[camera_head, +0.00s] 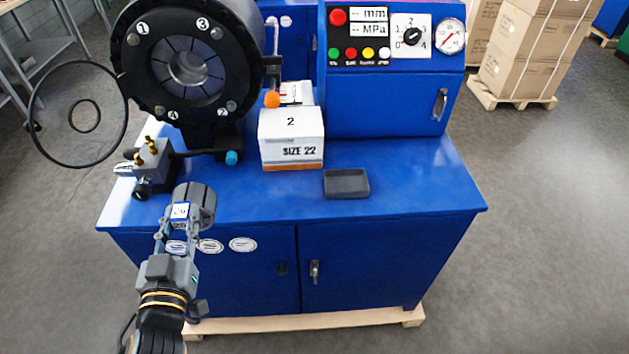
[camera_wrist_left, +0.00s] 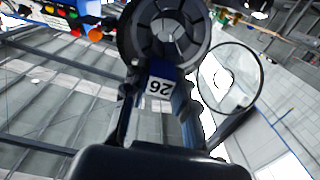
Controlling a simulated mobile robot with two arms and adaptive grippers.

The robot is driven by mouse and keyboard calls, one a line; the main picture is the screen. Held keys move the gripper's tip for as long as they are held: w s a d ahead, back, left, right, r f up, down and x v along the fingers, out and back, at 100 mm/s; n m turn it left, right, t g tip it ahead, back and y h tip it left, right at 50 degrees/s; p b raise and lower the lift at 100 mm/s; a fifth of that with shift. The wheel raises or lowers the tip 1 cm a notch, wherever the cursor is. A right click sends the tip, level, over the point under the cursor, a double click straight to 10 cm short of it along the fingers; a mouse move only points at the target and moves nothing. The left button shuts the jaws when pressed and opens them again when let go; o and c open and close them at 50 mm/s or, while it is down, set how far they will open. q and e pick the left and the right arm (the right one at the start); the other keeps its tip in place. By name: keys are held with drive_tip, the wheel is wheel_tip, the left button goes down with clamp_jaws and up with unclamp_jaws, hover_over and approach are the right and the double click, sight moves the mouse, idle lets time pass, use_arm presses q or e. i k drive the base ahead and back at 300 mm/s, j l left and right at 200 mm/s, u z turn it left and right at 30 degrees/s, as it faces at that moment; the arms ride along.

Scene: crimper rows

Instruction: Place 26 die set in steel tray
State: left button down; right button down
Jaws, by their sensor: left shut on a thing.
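The 26 die set (camera_head: 196,203) is a grey segmented ring with a white "26" label. My left gripper (camera_head: 180,215) is shut on it and holds it in front of the blue cabinet's front left edge. In the left wrist view the die set (camera_wrist_left: 165,35) shows its segmented round face, with the gripper fingers (camera_wrist_left: 158,100) on both sides of the label. The steel tray (camera_head: 346,184) is a small dark grey shallow tray. It lies empty on the blue top, right of the white box and well right of my left gripper. My right gripper is out of view.
A white "SIZE 22" box (camera_head: 291,138) stands left of and behind the tray. The crimper head (camera_head: 190,67) rises at the back left, with a valve block (camera_head: 150,165) below it. The control panel (camera_head: 393,70) stands behind the tray. The blue top (camera_head: 420,185) is clear right of the tray.

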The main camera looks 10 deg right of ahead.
sight(346, 183)
drive_tip(key=l, duration=0.55)
drive_tip(key=k+l, duration=0.15)
drive_tip(key=l, duration=1)
drive_tip(key=k, duration=0.05)
